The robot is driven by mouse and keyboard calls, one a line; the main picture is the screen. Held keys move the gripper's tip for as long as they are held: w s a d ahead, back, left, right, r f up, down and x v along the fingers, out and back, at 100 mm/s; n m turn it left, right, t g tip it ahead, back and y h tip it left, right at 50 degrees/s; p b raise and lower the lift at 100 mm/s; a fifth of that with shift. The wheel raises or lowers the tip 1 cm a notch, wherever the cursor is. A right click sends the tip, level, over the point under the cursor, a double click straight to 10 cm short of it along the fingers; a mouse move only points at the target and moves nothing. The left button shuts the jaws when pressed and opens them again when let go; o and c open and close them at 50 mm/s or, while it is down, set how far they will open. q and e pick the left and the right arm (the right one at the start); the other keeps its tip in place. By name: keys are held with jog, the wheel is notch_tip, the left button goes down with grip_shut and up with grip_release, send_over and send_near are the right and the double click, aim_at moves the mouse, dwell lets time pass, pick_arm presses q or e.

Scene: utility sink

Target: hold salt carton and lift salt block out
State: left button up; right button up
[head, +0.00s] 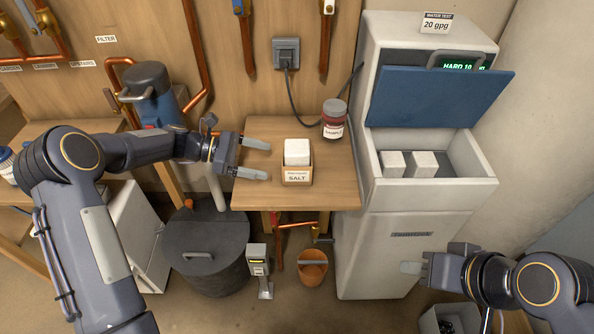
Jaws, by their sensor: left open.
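The salt carton (297,177) is a small tan box with a "SALT" label, standing upright on the small wooden table. A white salt block (297,152) sits in it, with its upper part above the carton's rim. My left gripper (268,160) is open and empty, just left of the carton, with its fingers pointing right toward it. The fingers appear apart from the carton. My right gripper (412,268) is low at the right, in front of the white softener cabinet (390,250), well away from the carton. Its fingers overlap in this view, so its opening is unclear.
A grey lidded bin (205,245) and an orange bucket (312,270) are below.

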aim_at(293, 166)
pick_arm(q)
jog(key=b+x, duration=0.2)
jog(key=x, duration=0.5)
jog(key=shift+d, duration=0.1)
jog(key=shift+x, duration=1)
pick_arm(e)
jog(key=shift+f, duration=1.2)
pick_arm(q)
jog(key=c, duration=0.6)
